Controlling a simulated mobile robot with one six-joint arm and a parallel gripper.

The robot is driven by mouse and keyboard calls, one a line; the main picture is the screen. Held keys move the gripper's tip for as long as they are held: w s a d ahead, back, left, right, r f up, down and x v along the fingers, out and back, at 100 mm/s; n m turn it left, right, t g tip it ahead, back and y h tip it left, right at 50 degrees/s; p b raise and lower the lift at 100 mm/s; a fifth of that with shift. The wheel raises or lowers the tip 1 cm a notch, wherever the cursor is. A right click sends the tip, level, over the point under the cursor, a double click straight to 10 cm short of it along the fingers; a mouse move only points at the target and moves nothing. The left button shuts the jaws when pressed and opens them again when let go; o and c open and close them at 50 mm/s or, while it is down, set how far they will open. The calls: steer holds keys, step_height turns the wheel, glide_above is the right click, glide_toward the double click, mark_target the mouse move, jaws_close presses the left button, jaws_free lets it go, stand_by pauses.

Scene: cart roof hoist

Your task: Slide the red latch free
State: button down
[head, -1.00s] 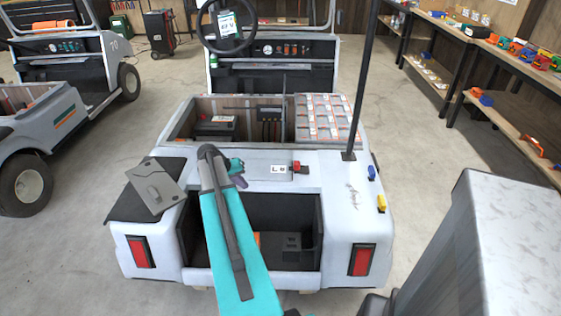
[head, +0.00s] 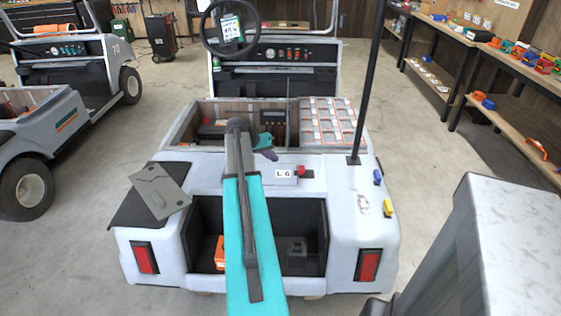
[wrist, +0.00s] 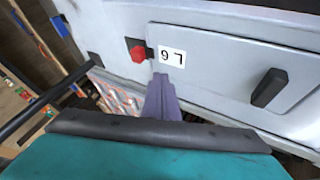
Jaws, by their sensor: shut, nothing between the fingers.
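The red latch (head: 301,170) is a small red knob on a dark mount, at the right end of the white rear panel of the cart, beside a label. It also shows in the wrist view (wrist: 138,53), left of the label. My gripper (head: 270,154) has purple fingers, shut and empty, just above and left of the label in the head view. In the wrist view the fingers (wrist: 165,80) end just below the label, apart from the latch. My arm's link hides part of the cart's rear.
A white label (wrist: 172,56) and a black handle (wrist: 269,87) are on the panel. A black pole (head: 364,90) rises right of the latch. Behind the panel is an open bay with a compartmented tray (head: 328,122). A grey plate (head: 160,191) lies at left.

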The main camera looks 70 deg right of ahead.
mark_target(301, 167)
steer(key=p+x, duration=0.1)
steer(key=x, duration=0.8)
steer(key=shift+s+d+f, duration=0.15)
steer(key=shift+d+f, duration=0.05)
steer(key=shift+f, duration=0.1)
steer(key=s, duration=0.1)
steer(key=s+d+p, duration=0.1)
steer(key=s, duration=0.1)
steer(key=shift+r, duration=0.15)
steer(key=shift+s+d, duration=0.1)
steer(key=shift+s, duration=0.25)
steer(key=shift+s, duration=0.1)
steer(key=shift+s+d+b, duration=0.2)
steer(key=shift+s+d, duration=0.05)
steer(key=shift+s, duration=0.3)
steer(key=shift+s+d+b, duration=0.2)
steer(key=shift+s, duration=0.5)
steer(key=shift+d, duration=0.1)
